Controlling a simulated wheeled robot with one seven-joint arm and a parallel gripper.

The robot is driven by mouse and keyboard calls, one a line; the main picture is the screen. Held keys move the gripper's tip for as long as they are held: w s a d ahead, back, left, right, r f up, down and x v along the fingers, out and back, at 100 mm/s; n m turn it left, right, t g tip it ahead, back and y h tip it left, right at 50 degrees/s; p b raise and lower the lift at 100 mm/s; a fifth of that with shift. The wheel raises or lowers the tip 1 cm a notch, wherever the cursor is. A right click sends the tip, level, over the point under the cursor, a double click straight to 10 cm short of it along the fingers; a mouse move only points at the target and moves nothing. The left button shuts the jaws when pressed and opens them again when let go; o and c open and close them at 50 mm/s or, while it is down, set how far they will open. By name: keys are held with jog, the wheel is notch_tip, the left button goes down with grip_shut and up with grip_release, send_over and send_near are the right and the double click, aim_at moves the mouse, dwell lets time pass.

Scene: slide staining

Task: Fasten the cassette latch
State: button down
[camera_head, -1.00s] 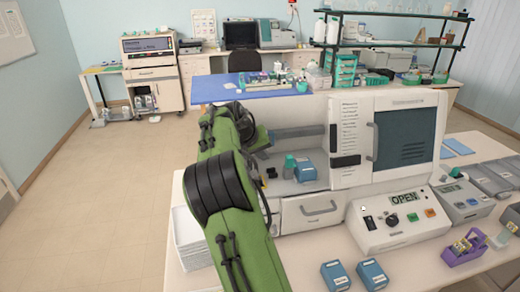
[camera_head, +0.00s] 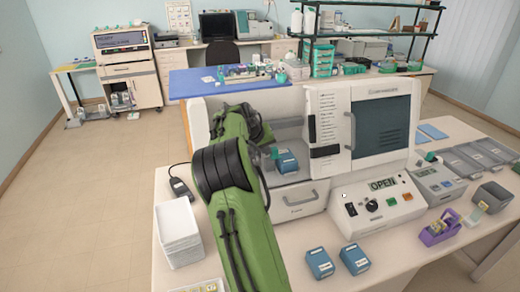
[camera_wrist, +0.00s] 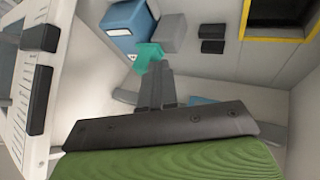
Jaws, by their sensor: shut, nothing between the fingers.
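A blue cassette (camera_head: 288,162) with a pale label sits in the open bay of the white machine. It shows at the top of the wrist view (camera_wrist: 127,24), beside a grey block (camera_wrist: 172,33). A small teal part (camera_wrist: 149,52), which may be the latch, lies by the cassette; it also shows in the head view (camera_head: 274,153). My gripper (camera_wrist: 160,68) is shut and empty, its tips right at the teal part. I cannot tell whether they touch it. In the head view my arm hides the gripper.
The white machine (camera_head: 340,120) has a dark-windowed door at right and a control box (camera_head: 378,205) reading "OPEN". Two blue boxes (camera_head: 320,263) stand on the front bench. White trays (camera_head: 178,232) are stacked left of my arm. The bay walls stand close around my gripper.

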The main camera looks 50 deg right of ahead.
jog(key=shift+r, duration=0.15)
jog(key=v, duration=1.5)
jog(key=shift+a, duration=0.25)
jog(key=shift+r, duration=0.1)
